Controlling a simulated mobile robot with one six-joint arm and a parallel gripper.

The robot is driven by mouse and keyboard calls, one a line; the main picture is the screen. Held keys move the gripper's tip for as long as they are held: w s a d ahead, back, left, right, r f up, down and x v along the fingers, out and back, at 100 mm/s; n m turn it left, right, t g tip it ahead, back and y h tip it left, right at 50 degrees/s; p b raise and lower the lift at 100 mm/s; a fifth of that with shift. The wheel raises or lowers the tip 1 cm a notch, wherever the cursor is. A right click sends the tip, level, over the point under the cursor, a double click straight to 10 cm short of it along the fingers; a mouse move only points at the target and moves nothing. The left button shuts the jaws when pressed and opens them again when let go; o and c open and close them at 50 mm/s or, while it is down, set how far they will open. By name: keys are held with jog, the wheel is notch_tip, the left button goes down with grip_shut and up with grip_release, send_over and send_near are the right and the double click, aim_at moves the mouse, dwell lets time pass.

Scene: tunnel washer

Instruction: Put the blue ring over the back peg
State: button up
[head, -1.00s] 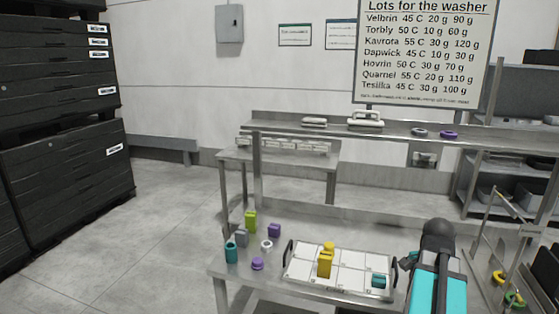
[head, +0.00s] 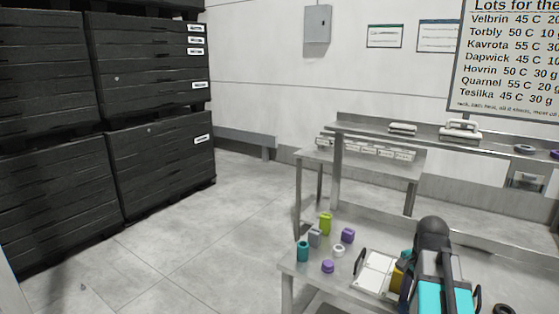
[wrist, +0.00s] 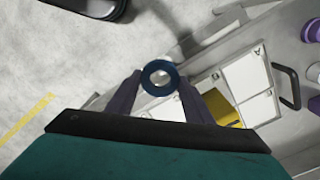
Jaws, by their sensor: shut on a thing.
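The blue ring (wrist: 160,92) is between the two dark fingers of my gripper (wrist: 160,80) in the wrist view. The fingers are shut on its sides, and the ring's hole shows a pale surface through it. In the head view my arm hides the gripper and the ring. I cannot make out the back peg in either current view.
A steel table holds a white sectioned tray (head: 373,276), partly behind my arm, with a yellow block (head: 397,280). Black crates (head: 160,170) fill the left; floor between is clear.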

jog(key=w+a+n, duration=0.5)
jog(key=a, duration=0.6)
jog(key=w+a+n, duration=0.5)
jog(key=w+a, duration=0.1)
jog(key=a, duration=0.6)
jog(key=shift+w+a+r, duration=0.15)
jog(key=shift+w+r, duration=0.15)
jog(key=shift+r, duration=0.15)
jog(key=shift+n, duration=0.4)
jog(key=n, duration=1)
jog(key=shift+n, duration=0.4)
